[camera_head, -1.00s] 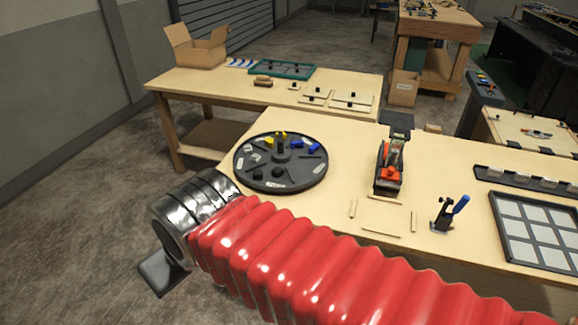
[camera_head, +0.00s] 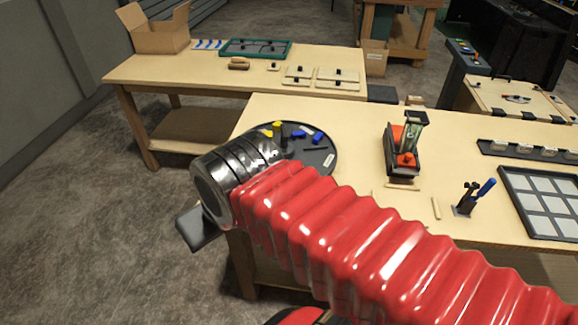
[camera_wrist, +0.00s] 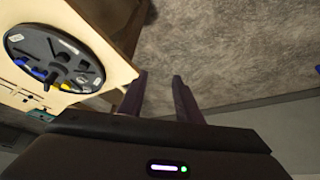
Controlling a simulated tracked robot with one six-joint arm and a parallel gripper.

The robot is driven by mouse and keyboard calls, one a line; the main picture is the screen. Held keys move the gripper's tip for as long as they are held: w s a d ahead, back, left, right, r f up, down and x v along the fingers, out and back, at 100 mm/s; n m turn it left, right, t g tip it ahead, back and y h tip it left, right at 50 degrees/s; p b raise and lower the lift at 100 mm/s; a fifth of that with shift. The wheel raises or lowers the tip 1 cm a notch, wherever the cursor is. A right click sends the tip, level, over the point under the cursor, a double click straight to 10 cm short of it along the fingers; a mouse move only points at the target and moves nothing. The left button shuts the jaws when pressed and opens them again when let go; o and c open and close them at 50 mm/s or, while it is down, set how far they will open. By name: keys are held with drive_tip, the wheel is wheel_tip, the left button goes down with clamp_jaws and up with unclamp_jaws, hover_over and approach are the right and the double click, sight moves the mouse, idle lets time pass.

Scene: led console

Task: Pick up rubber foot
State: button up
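The round dark tray (camera_head: 322,146) stands at the left end of the near workbench, with yellow, blue and dark pieces on it. My arm hides its left and front part in the head view. The tray also shows at the upper left of the wrist view (camera_wrist: 22,39). I cannot tell for sure which dark piece is the rubber foot. My gripper (camera_wrist: 160,76) has its two fingers apart with bare floor showing between them. It is empty, off to the side of the tray and beyond the bench edge.
The near workbench (camera_head: 352,120) also carries a red-and-black device (camera_head: 402,150), a stand with a blue handle (camera_head: 473,197) and a gridded panel (camera_head: 545,200). A second bench (camera_head: 215,75) behind holds an open carton (camera_head: 158,32) and a green-framed tray (camera_head: 256,48). Open floor lies left.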

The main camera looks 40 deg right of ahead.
drive_tip(key=shift+o, duration=0.9)
drive_tip(key=w+d+f+m+g+y, duration=0.1)
drive_tip(key=w+d+f+m+y, duration=0.25)
drive_tip(key=d+m, duration=0.55)
drive_tip(key=w+d+f+m+y, duration=0.2)
drive_tip(key=w+d+f+m, duration=0.15)
drive_tip(key=d+m, duration=0.5)
drive_tip(key=s+d+f+m+t, duration=0.1)
drive_tip(key=d+f+m+t, duration=0.1)
drive_tip(key=d+m, duration=0.4)
drive_tip(key=s+d+f+m+t, duration=0.1)
drive_tip(key=d+m+t, duration=0.3)
drive_tip(key=d, duration=1.1)
drive_tip(key=f+m, duration=0.1)
drive_tip(key=m, duration=0.2)
drive_tip(key=shift+s+d+f, duration=0.15)
drive_tip(key=shift+s+d, duration=0.1)
drive_tip(key=shift+s, duration=0.05)
drive_tip(key=shift+x, duration=4.35)
